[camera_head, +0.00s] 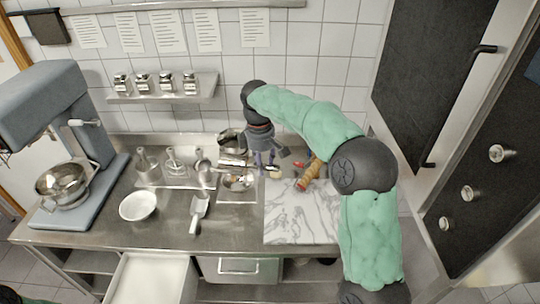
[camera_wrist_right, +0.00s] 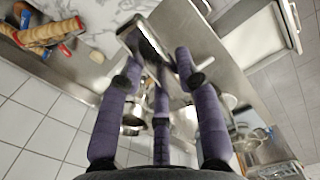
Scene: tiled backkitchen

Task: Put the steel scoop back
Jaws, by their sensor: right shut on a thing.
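My right gripper (camera_head: 264,158) reaches down over the back of the counter, beside the marble slab. In the right wrist view, its purple fingers (camera_wrist_right: 160,75) are closed around a shiny steel piece (camera_wrist_right: 150,42), which looks like the steel scoop. The fingers hide part of it, so its full shape is unclear. In the head view, it is hard to separate from the steelware beside the gripper. Another scoop (camera_head: 199,207), with a pale handle, lies on the counter at front centre, apart from the gripper. My left gripper does not show.
A white bowl (camera_head: 138,206) and a stand mixer (camera_head: 62,150) are at left. Steel utensils in holders (camera_head: 172,172) and a pot (camera_head: 231,140) crowd the back. A rolling pin (camera_head: 309,174) lies on the marble slab (camera_head: 300,220). The front counter has some bare room.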

